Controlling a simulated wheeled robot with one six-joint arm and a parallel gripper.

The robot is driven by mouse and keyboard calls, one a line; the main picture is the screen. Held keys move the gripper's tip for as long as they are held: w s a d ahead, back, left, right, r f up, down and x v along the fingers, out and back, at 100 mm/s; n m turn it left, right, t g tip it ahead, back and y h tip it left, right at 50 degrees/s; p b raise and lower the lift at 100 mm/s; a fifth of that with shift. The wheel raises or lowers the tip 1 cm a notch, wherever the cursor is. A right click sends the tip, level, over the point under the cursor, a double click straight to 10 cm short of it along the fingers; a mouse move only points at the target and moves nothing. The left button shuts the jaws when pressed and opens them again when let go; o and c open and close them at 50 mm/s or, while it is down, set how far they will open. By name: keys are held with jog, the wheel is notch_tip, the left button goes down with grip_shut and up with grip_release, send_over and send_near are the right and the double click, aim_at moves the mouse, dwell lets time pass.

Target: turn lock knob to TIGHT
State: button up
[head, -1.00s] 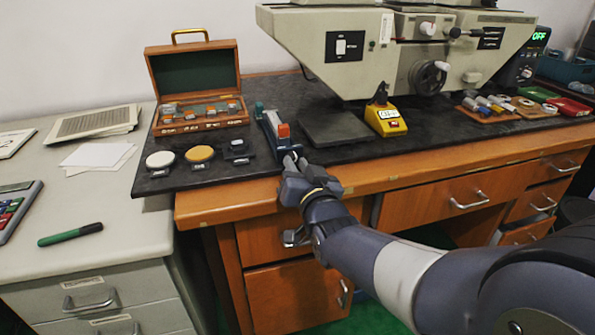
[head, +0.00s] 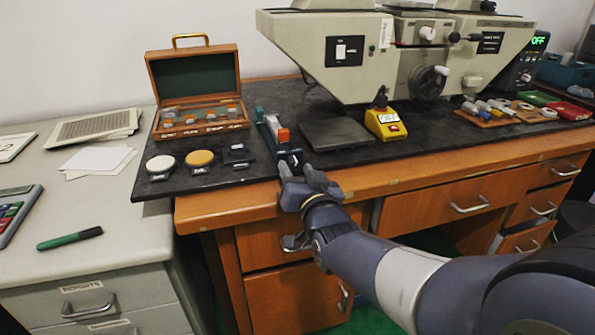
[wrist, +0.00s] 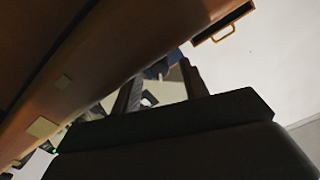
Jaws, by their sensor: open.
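A narrow blue bench fixture (head: 270,128) with a teal far end and an orange-red block (head: 283,135) stands at the front edge of the black mat. A small dark knob-like end (head: 296,158) shows at its near end, but its marking cannot be read. My gripper (head: 301,171) is open just in front of that end, with its fingers spread. In the wrist view my two fingers (wrist: 160,88) are apart, with a small grey ridged part (wrist: 149,99) visible between them. Contact with the knob cannot be told.
An open wooden case (head: 197,132) and several small pucks stand left of the fixture. A grey plate (head: 337,134), a yellow box (head: 386,124) and a large beige machine (head: 350,60) are to the right. The wooden desk edge (head: 240,203) runs below my gripper.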

jog(key=p+v, duration=0.1)
jog(key=v, duration=0.9)
jog(key=shift+s, duration=0.3)
jog(key=shift+d, duration=0.1)
jog(key=shift+r, duration=0.15)
